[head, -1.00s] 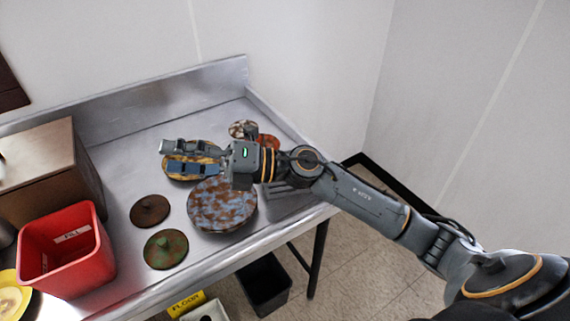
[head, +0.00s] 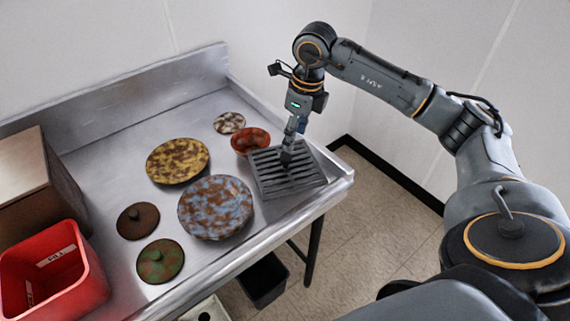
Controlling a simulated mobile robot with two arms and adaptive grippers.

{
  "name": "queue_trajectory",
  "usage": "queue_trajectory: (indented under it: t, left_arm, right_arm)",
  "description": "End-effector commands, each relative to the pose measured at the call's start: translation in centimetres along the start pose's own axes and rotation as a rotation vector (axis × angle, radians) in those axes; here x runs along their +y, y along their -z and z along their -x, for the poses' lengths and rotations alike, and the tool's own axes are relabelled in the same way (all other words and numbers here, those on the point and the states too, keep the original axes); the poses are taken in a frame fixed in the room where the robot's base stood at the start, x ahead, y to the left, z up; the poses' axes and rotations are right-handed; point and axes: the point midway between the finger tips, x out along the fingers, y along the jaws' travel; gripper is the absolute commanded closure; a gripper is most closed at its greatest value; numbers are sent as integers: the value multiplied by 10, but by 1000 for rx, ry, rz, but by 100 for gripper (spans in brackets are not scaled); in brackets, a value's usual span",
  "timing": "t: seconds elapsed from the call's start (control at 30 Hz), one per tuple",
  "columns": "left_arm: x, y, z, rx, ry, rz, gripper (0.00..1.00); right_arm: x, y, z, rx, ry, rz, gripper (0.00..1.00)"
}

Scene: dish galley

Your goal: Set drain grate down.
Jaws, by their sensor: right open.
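The drain grate (head: 276,183), a dark grey slatted panel, lies flat on the metal table at its right front corner. Whether the fingertips touch the grate cannot be told. My left gripper is out of view.
Close left of the grate are a red-orange bowl (head: 250,140) and a blue-brown plate (head: 214,207). A yellow plate (head: 177,160), a small speckled dish (head: 229,122), brown (head: 138,221) and green (head: 160,260) lids, and a red bin (head: 80,292) stand further left.

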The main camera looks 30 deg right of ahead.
Motion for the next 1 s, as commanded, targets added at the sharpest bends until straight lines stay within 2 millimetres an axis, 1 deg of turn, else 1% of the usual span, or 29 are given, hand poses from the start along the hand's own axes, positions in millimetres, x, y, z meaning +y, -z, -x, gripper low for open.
queue_trajectory:
  t: [0.03, 0.13, 0.23, 0.37, 0.47, 0.6, 0.7, 0.8, 1.0]
  left_arm:
    - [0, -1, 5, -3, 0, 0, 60]
    - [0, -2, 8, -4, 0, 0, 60]
    - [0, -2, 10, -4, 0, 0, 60]
    - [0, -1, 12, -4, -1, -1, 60]
    - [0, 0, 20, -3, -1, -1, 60]
    - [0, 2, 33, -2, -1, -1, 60]
    - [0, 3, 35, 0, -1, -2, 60]
    - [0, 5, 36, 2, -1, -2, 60]
    - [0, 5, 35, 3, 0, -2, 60]
  right_arm:
    - [1, 1, -10, 5, -2, 0, 45]
    - [1, 0, -27, 2, -3, 0, 45]
    - [1, -1, -38, -1, -3, 1, 45]
    - [1, -2, -46, -1, -2, 2, 45]
    - [2, -5, -54, 1, -5, 2, 45]
    - [2, -10, -76, 2, -5, 1, 45]
    - [2, -10, -89, -1, -4, 1, 45]
    - [2, -10, -96, -2, -3, 3, 45]
    - [2, -10, -97, -3, -2, 3, 45]
